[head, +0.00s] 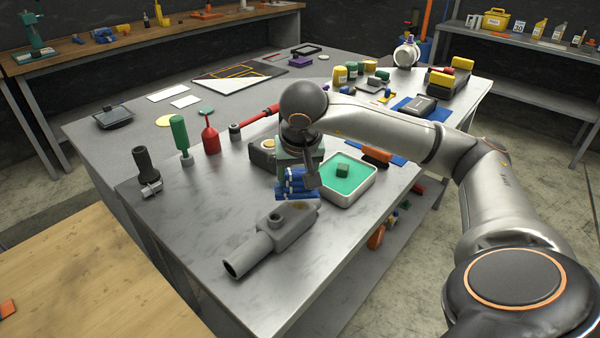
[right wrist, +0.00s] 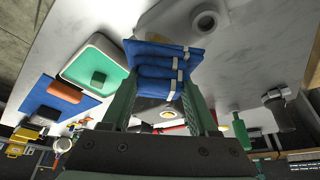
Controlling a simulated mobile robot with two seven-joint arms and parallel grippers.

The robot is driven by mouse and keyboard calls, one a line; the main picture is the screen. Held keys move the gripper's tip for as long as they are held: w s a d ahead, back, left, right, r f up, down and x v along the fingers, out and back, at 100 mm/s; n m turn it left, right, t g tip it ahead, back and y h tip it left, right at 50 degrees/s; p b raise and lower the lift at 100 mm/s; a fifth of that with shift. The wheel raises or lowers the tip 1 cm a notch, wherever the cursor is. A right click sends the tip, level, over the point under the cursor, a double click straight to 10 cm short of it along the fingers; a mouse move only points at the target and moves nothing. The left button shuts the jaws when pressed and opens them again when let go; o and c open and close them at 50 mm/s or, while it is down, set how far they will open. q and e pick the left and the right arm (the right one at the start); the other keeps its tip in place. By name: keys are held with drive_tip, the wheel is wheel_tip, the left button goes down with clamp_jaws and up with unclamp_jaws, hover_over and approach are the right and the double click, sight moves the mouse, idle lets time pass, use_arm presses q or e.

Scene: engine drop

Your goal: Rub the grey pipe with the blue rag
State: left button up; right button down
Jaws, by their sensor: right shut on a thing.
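The grey pipe (head: 272,240) lies on the metal table near its front edge, with its open end toward the lower left and a short round port on top. It also shows at the top of the right wrist view (right wrist: 200,20). My right gripper (head: 296,172) points down behind the pipe's far end. It is shut on the folded blue rag (head: 297,188), which has pale bands and fills the space between the fingers in the right wrist view (right wrist: 164,62). The rag appears close to the pipe's far end; I cannot tell whether they touch. My left gripper is out of view.
A white tray with a green inside (head: 370,188) and a small green block (head: 343,170) stands just right of the rag. Red (head: 211,138) and green (head: 181,134) handled tools and a dark fitting (head: 145,165) stand left. The tabletop around the pipe's open end is clear.

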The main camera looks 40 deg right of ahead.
drive_tip(key=shift+a, duration=0.55)
wheel_tip(320, 180, up, 4)
drive_tip(key=p, duration=0.3)
drive_tip(key=shift+r+p, duration=0.2)
drive_tip(key=shift+p, duration=0.2)
drive_tip(key=shift+r+p, duration=0.65)
drive_tip(key=shift+r, duration=0.2)
drive_tip(key=shift+r+p, duration=0.45)
drive_tip(key=shift+r, duration=0.15)
